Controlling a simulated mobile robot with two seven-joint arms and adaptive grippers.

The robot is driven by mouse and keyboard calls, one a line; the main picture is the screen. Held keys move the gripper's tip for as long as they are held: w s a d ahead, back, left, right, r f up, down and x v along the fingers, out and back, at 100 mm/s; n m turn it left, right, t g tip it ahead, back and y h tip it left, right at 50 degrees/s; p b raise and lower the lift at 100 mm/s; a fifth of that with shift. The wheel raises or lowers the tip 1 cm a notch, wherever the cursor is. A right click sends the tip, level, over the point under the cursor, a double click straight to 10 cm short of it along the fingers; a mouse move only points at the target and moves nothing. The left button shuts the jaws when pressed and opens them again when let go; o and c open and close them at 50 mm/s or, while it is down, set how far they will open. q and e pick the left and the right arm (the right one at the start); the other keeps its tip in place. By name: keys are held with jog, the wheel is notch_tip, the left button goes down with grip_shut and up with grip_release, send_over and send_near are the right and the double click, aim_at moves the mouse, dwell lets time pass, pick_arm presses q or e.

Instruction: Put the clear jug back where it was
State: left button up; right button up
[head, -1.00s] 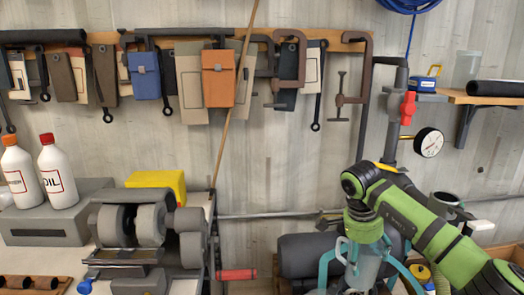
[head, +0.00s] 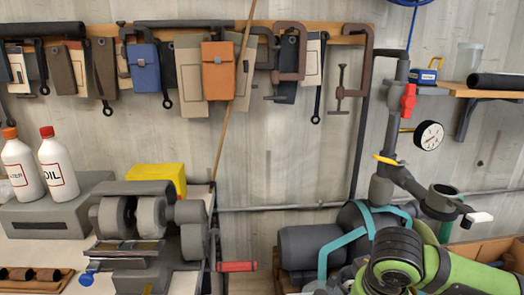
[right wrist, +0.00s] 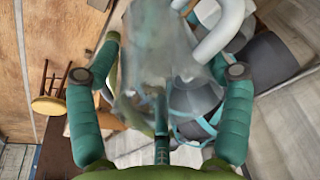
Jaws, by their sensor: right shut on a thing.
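The clear jug (right wrist: 155,55) fills the middle of the right wrist view, see-through and partly blurred against what lies behind it. My right gripper (right wrist: 165,68) has its two green fingers on either side of the jug and is shut on it. In the head view my right arm is at the bottom right, and both its gripper and the held jug are out of sight. My left gripper is in neither view.
A wooden shelf (head: 450,89) at the right holds a clear container (head: 468,60) and a black roll (head: 496,87). A wooden stool (right wrist: 50,103) shows in the right wrist view.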

jog(key=s+a+n, duration=0.2)
jog(key=s+n, duration=0.1)
jog(key=s, duration=0.2)
pick_arm(q)
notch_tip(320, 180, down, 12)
jog(key=b, duration=1.1)
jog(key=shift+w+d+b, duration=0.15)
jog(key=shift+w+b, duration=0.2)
jog(key=shift+b, duration=0.05)
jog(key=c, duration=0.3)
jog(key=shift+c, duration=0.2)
pick_arm(e)
notch_tip(320, 180, down, 13)
jog(key=shift+w+d+y, duration=0.15)
jog(key=shift+d+y, duration=0.1)
jog(key=shift+y, duration=0.15)
